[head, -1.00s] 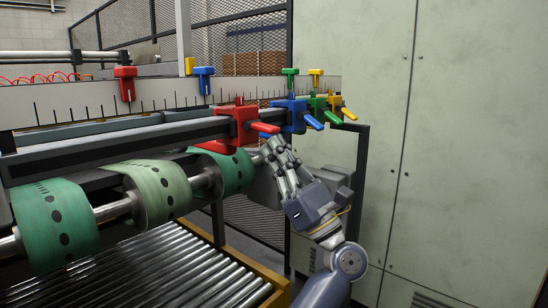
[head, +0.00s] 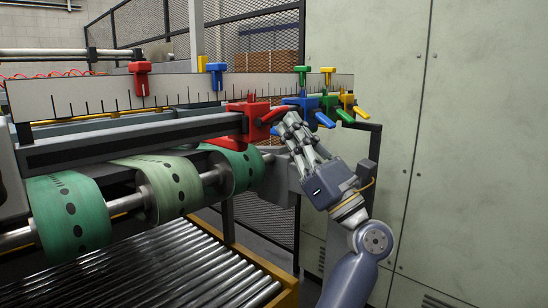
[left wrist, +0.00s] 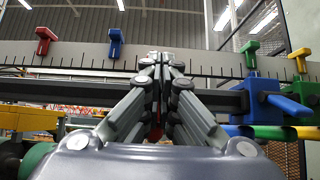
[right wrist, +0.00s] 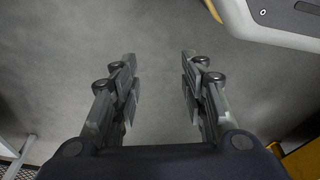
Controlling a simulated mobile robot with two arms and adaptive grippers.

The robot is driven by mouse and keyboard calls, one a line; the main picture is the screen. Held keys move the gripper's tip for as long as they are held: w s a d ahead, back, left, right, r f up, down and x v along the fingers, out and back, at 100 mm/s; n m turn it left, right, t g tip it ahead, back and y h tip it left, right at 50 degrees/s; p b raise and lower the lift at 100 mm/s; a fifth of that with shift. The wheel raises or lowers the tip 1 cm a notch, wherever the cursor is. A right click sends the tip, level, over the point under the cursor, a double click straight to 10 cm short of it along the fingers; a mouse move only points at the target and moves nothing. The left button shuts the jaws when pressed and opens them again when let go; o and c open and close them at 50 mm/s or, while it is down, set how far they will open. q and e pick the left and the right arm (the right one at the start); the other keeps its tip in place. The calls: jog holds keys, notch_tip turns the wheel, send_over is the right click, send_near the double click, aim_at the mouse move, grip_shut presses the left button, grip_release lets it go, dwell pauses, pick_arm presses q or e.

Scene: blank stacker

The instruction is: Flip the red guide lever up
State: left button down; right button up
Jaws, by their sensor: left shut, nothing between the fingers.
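The red guide block (head: 248,120) sits on the dark rail in the head view. Its red lever (head: 275,114) sticks out to the right and slopes slightly upward. My left gripper (head: 288,120) is shut and empty, with its fingertips at the lever's outer end, touching or very close. In the left wrist view the shut fingers (left wrist: 160,62) hide most of the red guide; only a little red shows between them. My right gripper (right wrist: 160,85) is open and empty above grey floor, and is outside the head view.
Blue (head: 325,120), green (head: 345,116) and yellow (head: 361,112) levers stand close to the right and slope downward. A ruled white scale bar (head: 110,97) runs behind. Green rolls (head: 68,218) and a roller bed (head: 180,275) lie below. A tall cabinet (head: 480,150) stands at right.

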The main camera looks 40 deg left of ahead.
jog(key=shift+w+r, duration=0.1)
jog(key=shift+r, duration=0.1)
jog(key=shift+f, duration=0.2)
pick_arm(q)
jog(key=s+d+f+b, duration=0.1)
jog(key=d+f+b, duration=0.3)
jog(key=d, duration=0.7)
jog(key=shift+d+f+g, duration=0.3)
jog(key=shift+d+f, duration=0.05)
jog(key=shift+f, duration=0.65)
pick_arm(e)
notch_tip(320, 180, up, 14)
jog(key=w, duration=0.2)
jog(key=shift+d+f+t, duration=0.25)
jog(key=shift+d+t, duration=0.15)
jog(key=shift+d, duration=0.05)
pick_arm(q)
jog(key=shift+w, duration=0.1)
